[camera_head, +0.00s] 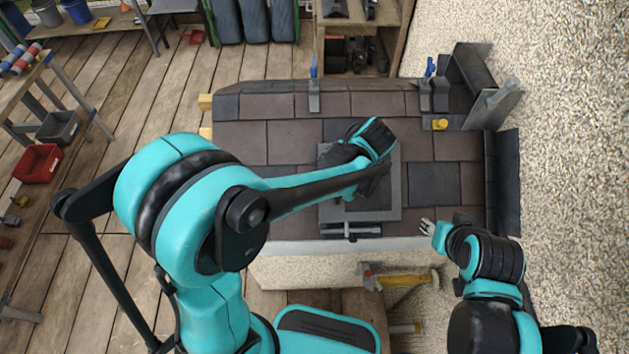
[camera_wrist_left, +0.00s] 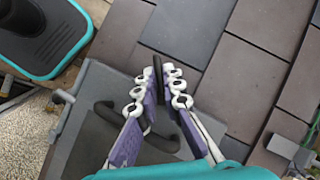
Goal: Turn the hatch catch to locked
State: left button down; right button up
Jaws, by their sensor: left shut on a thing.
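The hatch (camera_head: 330,212) is a grey square frame with a dark panel, set in the brown-tiled roof; it also shows in the left wrist view (camera_wrist_left: 85,150). My left gripper (camera_wrist_left: 160,82) is over the hatch's edge, its purple fingers closed on a thin dark upright piece, apparently the hatch catch (camera_wrist_left: 157,65). A black handle (camera_wrist_left: 162,142) lies on the hatch below the fingertips. In the head view my left wrist hides the catch, so its setting cannot be told. My right gripper (camera_head: 427,227) is right of the hatch, near the roof's front edge, fingers apart and empty.
A dark bar (camera_head: 350,230) lies along the hatch's near edge. A hammer (camera_head: 400,280) lies below the roof's front edge. Blue-handled tools (camera_head: 314,80) stand at the back edge, and a yellow piece (camera_head: 440,124) sits on the right. Tiles right of the hatch are clear.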

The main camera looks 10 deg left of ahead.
pick_arm(q)
jog(key=shift+s+d+f+m+t+y+b, duration=0.15)
jog(key=shift+m+t+y+b, duration=0.55)
jog(key=shift+m, duration=0.95)
jog(key=shift+s+d+f+m+t+y+b, duration=0.1)
jog(key=shift+m+t+y+b, duration=0.6)
jog(key=shift+m, duration=0.95)
jog(key=c, duration=1.7)
grip_release()
jog(key=v, duration=1.2)
jog(key=shift+s, duration=0.1)
